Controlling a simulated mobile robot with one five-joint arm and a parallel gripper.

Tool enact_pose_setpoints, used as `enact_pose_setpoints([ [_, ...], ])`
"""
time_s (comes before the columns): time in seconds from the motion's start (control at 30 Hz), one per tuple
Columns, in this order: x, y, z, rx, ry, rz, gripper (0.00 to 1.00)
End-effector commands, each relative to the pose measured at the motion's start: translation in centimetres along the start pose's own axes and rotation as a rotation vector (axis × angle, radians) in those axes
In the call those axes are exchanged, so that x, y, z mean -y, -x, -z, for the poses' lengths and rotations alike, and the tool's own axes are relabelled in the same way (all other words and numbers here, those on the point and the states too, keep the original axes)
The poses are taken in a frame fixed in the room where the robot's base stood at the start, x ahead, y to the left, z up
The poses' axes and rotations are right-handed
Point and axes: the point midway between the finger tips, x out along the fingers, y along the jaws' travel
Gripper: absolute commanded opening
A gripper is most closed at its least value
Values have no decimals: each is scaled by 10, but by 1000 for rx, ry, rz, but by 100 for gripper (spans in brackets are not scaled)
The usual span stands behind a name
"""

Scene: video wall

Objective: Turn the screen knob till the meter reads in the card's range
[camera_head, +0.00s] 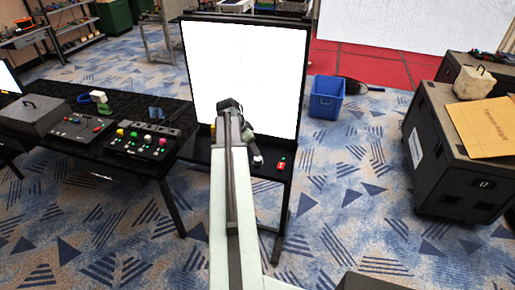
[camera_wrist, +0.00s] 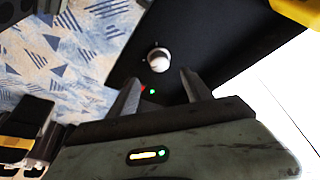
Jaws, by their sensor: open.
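A pale round knob (camera_wrist: 158,60) with a dark edge stands on a black panel in the wrist view. It also shows in the head view (camera_head: 257,161) on the black panel under a large screen (camera_head: 245,75). The screen looks plain white, with no meter or card readable on it. My gripper (camera_wrist: 160,78) is open and empty, its two fingers pointing towards the knob, one to each side and apart from it. In the head view my arm covers part of the panel and the screen's lower left.
A black table (camera_head: 100,178) with control boxes stands left. A blue bin (camera_head: 326,98) and a black case (camera_head: 447,150) with a brown envelope (camera_head: 483,127) are right. Patterned carpet lies clear between.

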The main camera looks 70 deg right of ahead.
Motion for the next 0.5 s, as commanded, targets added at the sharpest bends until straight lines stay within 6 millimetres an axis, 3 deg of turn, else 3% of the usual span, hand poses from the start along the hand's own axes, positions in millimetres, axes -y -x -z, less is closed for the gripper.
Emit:
enact_pose_setpoints([
  [0.27,-1,-16,-1,0,-4,-1,58],
  [0.5,0,-59,-3,0,-4,-1,58],
])
